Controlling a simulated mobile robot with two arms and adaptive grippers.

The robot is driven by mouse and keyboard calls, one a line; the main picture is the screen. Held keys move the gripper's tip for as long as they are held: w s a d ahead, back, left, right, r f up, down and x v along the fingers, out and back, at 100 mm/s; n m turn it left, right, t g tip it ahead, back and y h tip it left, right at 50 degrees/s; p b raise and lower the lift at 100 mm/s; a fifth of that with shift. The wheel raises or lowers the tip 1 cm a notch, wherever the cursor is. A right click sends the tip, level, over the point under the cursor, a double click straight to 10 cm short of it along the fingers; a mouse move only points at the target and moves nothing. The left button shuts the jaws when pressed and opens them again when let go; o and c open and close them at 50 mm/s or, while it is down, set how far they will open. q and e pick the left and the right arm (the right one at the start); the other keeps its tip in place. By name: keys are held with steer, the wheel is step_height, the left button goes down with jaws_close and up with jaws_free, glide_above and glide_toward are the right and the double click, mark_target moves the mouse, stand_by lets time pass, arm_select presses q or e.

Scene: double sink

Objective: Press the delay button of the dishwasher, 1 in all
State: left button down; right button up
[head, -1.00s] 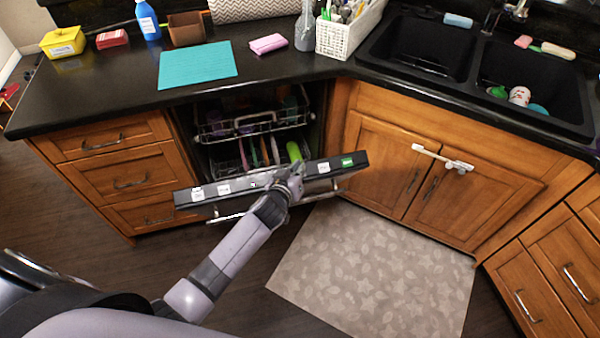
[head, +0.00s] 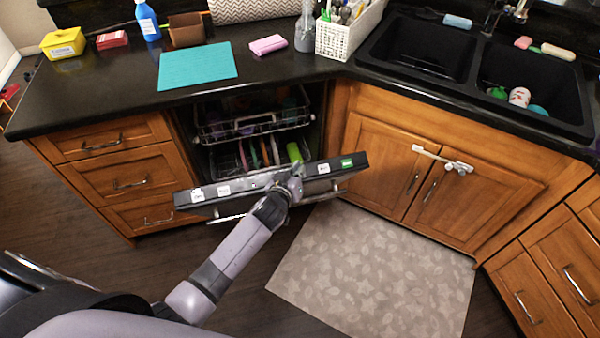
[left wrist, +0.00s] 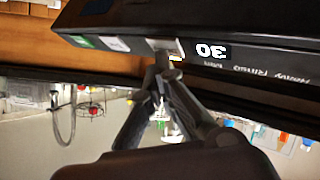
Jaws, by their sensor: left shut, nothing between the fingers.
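The dishwasher (head: 185,198) has its door partly open, with a row of small labels and buttons along the door's black top edge. The edge also shows in the left wrist view (left wrist: 250,62), with a "30" display (left wrist: 213,51), a green label (left wrist: 82,42) and pale buttons. My left gripper (head: 292,180) is shut and empty at the middle of this edge. In the left wrist view its fingertips (left wrist: 163,62) are at a pale button (left wrist: 165,44) beside the display, partly covering it. I cannot tell whether they touch it, or which button is the delay one. My right gripper is not in view.
Dishwasher racks (head: 255,125) with dishes show behind the door. A black counter (head: 110,85) with a teal mat (head: 198,66) is above, and a double sink (head: 530,85) is at the right. A grey rug (head: 375,270) lies on the floor.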

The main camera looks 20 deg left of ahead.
arm_select(q)
steer(key=shift+s+d+r+p, duration=0.15)
steer(key=shift+s+r+p, duration=0.15)
steer(key=shift+r, duration=0.25)
steer(key=shift+w, duration=0.1)
steer(key=r+p, duration=0.1)
steer(key=s+d+r+p, duration=0.1)
steer(key=r+p, duration=0.1)
steer(key=s+r+p, duration=0.1)
steer(key=shift+d+r, duration=0.15)
steer(key=shift+r, duration=0.05)
stand_by(0.7)
